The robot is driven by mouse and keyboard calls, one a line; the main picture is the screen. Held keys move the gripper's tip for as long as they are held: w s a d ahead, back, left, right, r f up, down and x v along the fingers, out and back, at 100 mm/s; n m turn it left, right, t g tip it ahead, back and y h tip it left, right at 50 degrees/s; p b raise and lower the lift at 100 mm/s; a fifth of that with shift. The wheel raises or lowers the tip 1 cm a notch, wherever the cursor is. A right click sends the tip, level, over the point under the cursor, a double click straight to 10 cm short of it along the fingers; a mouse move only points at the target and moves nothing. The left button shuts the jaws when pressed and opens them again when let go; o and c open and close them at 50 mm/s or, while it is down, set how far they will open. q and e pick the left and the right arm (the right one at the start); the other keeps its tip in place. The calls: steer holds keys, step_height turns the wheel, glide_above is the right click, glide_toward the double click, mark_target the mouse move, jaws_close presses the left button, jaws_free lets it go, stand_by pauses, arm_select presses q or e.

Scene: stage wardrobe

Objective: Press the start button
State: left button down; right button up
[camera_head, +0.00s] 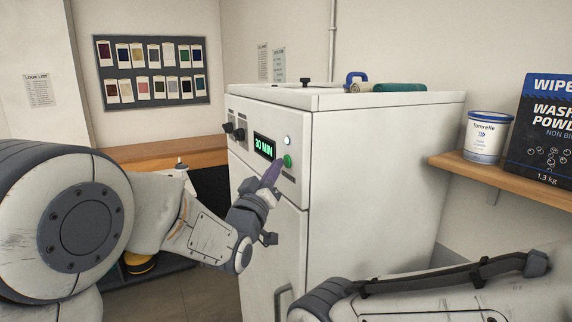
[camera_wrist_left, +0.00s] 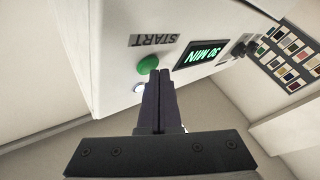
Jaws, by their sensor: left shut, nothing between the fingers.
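The green start button (camera_head: 287,160) is on the front panel of a white cabinet-like machine (camera_head: 370,160), just right of the display (camera_head: 264,146). It also shows in the left wrist view (camera_wrist_left: 148,64), by the START label (camera_wrist_left: 153,40). My left gripper (camera_head: 274,169) is shut and empty, its dark fingertips pointing at the panel just below and left of the button. In the left wrist view the fingertips (camera_wrist_left: 159,73) are right beside the button; I cannot tell whether they touch it. My right gripper is out of view.
A lit white lamp (camera_head: 287,141) is above the button. The display reads 30 MIN. Dark knobs (camera_head: 234,131) are at the panel's left. A green rolled cloth (camera_head: 400,87) lies on top. A shelf (camera_head: 510,178) at right holds a white tub (camera_head: 486,137) and a dark box (camera_head: 545,130).

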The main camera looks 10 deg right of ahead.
arm_select(q)
steer(key=shift+s+a, duration=0.15)
steer(key=shift+a, duration=0.25)
steer(key=shift+s+a+b, duration=0.35)
steer(key=shift+a+b, duration=0.05)
steer(key=shift+a, duration=0.4)
steer(key=shift+s+a+b, duration=0.3)
steer(key=shift+a+b, duration=0.15)
steer(key=shift+a, duration=0.3)
steer(key=shift+s+a+b, duration=0.35)
steer(key=shift+a+b, duration=0.05)
steer(key=shift+a, duration=0.4)
steer(key=s+d+f+m+g+y+b, duration=0.1)
steer(key=s+d+f+m+g+y, duration=0.1)
steer(key=s+f+g, duration=0.55)
steer(key=s+d+f+m+g+y+b, duration=0.15)
steer(key=s+f+g, duration=0.25)
steer(key=s+f, duration=0.65)
steer(key=s+a+f+m+g+y, duration=0.1)
steer(key=s+a+f+g, duration=0.1)
steer(key=s, duration=0.4)
steer(key=s+a+f+m+g+y, duration=0.2)
steer(key=s+f+g, duration=0.1)
steer(key=s+f, duration=0.2)
steer(key=s+a+f+m+g+y, duration=0.1)
steer(key=s+a+f+g, duration=0.1)
steer(key=s, duration=0.5)
steer(key=shift+s+a+f+g, duration=0.15)
steer(key=shift+a+f+g, duration=0.3)
steer(key=shift+f, duration=0.45)
